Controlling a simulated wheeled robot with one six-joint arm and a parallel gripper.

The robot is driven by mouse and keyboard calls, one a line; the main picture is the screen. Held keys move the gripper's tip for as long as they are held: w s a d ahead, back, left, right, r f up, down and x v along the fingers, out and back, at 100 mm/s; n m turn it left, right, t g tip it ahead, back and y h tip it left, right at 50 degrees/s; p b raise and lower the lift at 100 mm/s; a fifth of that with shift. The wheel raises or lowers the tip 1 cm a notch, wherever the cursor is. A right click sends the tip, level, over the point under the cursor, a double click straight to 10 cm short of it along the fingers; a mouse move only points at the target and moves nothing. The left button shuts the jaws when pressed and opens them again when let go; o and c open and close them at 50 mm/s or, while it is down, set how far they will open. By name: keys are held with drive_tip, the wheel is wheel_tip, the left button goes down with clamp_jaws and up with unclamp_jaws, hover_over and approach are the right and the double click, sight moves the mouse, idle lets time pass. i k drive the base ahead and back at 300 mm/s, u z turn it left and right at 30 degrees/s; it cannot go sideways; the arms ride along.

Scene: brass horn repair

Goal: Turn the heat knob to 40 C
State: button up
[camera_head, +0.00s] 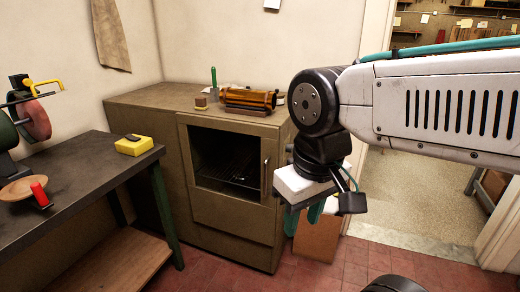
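A brown oven cabinet (231,222) stands in the middle of the view against the wall. Its front has a door with a dark window (226,160), a rack inside and a handle (265,173) at the right edge. I cannot make out a heat knob or any temperature marks; my arm covers the area right of the cabinet. My gripper (303,222) hangs pointing down in front of the cabinet's right edge. Its teal fingers look apart, with nothing seen between them.
On the cabinet top lie an orange-brown roll (248,99), a small spool (201,102) and a green-handled tool (213,78). A dark workbench (85,160) at left holds a yellow box (134,145) and a grinder (32,118). Red tiled floor is clear in front; a doorway opens at right.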

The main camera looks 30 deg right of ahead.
sight(289, 147)
drive_tip(key=u, duration=0.15)
drive_tip(key=i, duration=0.7)
drive_tip(key=z, duration=0.75)
drive_tip(key=i, duration=0.55)
drive_tip(key=z, duration=0.6)
